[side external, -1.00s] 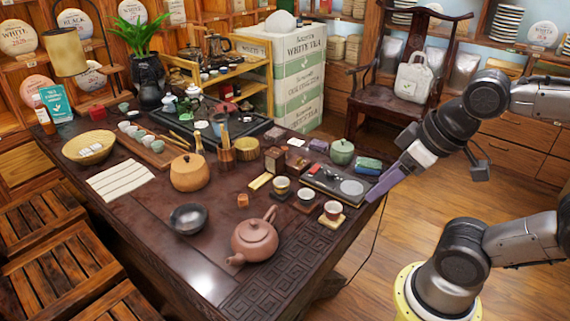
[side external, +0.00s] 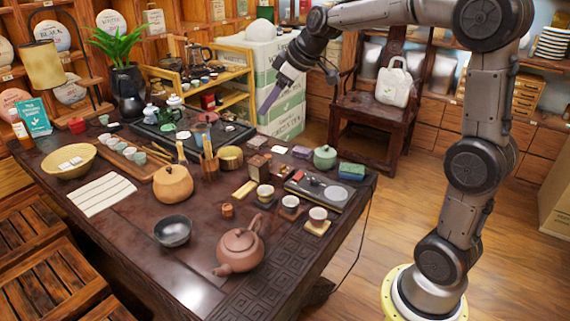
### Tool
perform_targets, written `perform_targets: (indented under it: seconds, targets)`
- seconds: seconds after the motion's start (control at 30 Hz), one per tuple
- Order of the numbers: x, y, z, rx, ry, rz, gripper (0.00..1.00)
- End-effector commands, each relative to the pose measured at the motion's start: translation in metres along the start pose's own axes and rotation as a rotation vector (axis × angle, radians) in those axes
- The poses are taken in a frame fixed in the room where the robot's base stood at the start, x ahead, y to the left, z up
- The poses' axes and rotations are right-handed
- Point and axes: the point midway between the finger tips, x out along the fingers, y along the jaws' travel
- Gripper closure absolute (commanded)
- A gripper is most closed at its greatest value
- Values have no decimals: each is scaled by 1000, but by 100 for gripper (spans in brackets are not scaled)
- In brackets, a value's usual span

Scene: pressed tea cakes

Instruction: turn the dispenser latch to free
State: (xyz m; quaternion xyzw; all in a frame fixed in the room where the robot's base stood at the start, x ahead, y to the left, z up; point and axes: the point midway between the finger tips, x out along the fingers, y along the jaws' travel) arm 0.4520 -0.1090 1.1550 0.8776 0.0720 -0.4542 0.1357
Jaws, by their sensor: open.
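My gripper (side external: 268,103) is open, with purple fingers pointing down and left. It is in the air in front of the white tea boxes, above the table's back right part, and I see nothing held in it. A small brown wooden box (side external: 259,166) stands on the table below it. A dark flat tray or device (side external: 333,204) with a red spot and a pale round disc lies at the table's right edge. I cannot tell which object is the dispenser, and no latch or its position can be made out.
A clay teapot (side external: 238,252), a dark bowl (side external: 173,232), a gourd-shaped jar (side external: 172,185), several cups and a green lidded pot (side external: 325,158) crowd the dark table (side external: 150,272). A wooden shelf rack (side external: 228,72) and chair (side external: 362,106) stand behind. The front left tabletop is clearer.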

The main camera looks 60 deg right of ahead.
Motion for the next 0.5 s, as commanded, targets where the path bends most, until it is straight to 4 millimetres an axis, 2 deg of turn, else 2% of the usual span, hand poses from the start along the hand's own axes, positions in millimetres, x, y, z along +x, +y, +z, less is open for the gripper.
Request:
perform_targets:
  seconds: [0.03,0.17,0.3,0.4,0.5]
  targets:
    - [24,24,3,24,-21,1,32]
    - [78,75,20,83,-64,2,32]
    - [131,121,59,178,-121,-5,32]
    - [159,140,90,238,-164,-16,32]
    - [176,148,118,280,-202,-30,32]
